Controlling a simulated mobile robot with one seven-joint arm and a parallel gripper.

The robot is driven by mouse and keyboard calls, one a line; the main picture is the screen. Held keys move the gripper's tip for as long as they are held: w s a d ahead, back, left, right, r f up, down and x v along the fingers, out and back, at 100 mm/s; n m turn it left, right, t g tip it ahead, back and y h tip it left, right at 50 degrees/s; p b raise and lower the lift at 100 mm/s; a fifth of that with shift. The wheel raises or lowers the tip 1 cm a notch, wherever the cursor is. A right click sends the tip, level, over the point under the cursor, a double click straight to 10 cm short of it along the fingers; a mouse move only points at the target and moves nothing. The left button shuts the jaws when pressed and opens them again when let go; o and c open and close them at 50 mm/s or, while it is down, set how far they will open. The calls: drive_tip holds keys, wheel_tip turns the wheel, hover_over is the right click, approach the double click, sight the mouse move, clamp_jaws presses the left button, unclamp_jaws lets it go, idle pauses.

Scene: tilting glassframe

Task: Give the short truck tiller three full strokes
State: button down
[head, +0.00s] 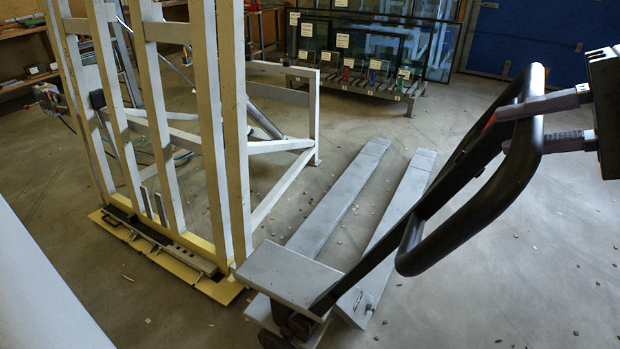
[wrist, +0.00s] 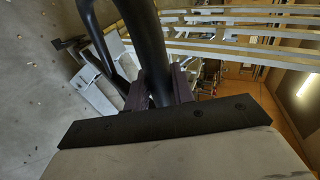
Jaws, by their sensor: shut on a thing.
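The truck tiller (head: 470,218) is a black loop handle on a dark shaft, leaning up and to the right from the pallet truck's base in the head view. My gripper (head: 507,130) comes in from the right, shut on the upper part of the loop with one finger on each side. In the wrist view the black tiller bar (wrist: 152,50) runs between the two fingers of my gripper (wrist: 158,92). The pallet truck (head: 292,272) is grey, with two low forks flat on the floor pointing away. The tiller's foot is partly hidden behind the grey housing.
A tall pale tilting frame (head: 215,130) with a yellow base (head: 205,285) stands left of the forks. A rack with labelled glass panes (head: 425,55) stands at the back. A blue door (head: 535,35) is back right. The floor right of the forks is clear except for small debris.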

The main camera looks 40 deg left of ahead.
drive_tip(key=d+f+b, duration=0.3)
drive_tip(key=d+f, duration=0.2)
drive_tip(key=d, duration=0.6)
drive_tip(key=shift+f, duration=0.2)
drive_tip(key=d+f+b, duration=0.4)
drive_tip(key=d+f, duration=0.2)
drive_tip(key=d, duration=0.4)
drive_tip(key=shift+f+b, duration=0.3)
drive_tip(key=shift+f, duration=0.1)
drive_tip(key=shift+d, duration=0.1)
drive_tip(key=d+f, duration=0.8)
drive_tip(key=d, duration=0.1)
drive_tip(key=shift+p, duration=0.4)
drive_tip(key=shift+f, duration=0.2)
